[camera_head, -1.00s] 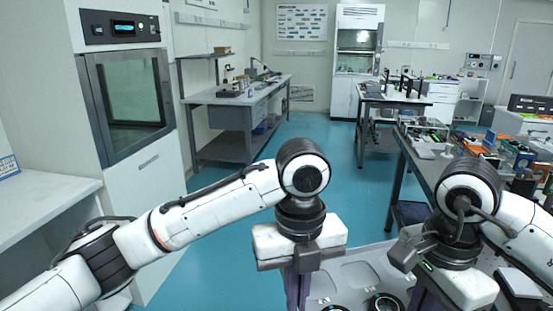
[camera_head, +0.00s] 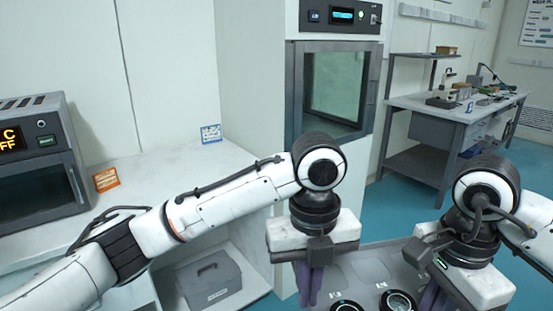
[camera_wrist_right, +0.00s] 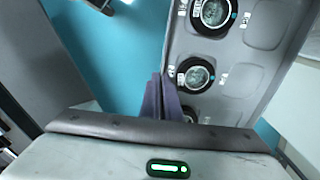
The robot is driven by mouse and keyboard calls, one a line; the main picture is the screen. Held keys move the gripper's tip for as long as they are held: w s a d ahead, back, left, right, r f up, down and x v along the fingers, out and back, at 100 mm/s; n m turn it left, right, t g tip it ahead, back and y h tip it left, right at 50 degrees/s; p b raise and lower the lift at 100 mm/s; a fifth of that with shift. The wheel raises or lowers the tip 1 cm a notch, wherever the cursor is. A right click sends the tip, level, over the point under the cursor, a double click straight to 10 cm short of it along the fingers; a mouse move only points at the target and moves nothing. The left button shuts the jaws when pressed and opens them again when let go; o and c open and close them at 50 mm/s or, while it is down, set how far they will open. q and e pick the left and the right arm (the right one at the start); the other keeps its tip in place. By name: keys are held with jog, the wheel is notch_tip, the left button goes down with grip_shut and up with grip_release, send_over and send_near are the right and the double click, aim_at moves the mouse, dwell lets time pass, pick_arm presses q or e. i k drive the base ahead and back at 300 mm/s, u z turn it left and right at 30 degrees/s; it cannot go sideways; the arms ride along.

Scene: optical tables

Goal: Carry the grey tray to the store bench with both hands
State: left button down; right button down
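The grey tray (camera_head: 372,268) is between my two grippers at the bottom of the head view, with its near part cut off. My right gripper (camera_head: 432,298) is at the right edge. In the right wrist view its fingers (camera_wrist_right: 163,98) are close together at the rim of the tray (camera_wrist_right: 245,90); the grip itself is partly hidden. A white bench (camera_head: 165,172) stands at the left; its sign is unreadable.
An oven-like device (camera_head: 40,165) stands on the white bench, with an orange sign (camera_head: 107,179) and a blue-edged sign (camera_head: 211,133). A grey box (camera_head: 210,282) sits below. A tall cabinet (camera_head: 335,95) is ahead, and a grey workbench (camera_head: 440,115) is farther right. Much bench top is clear.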

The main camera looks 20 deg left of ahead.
aim_at(199, 177)
jog(key=u, duration=0.75)
jog(key=i, duration=1.1)
jog(key=u, duration=0.6)
jog(key=i, duration=1.1)
jog(key=u, duration=0.1)
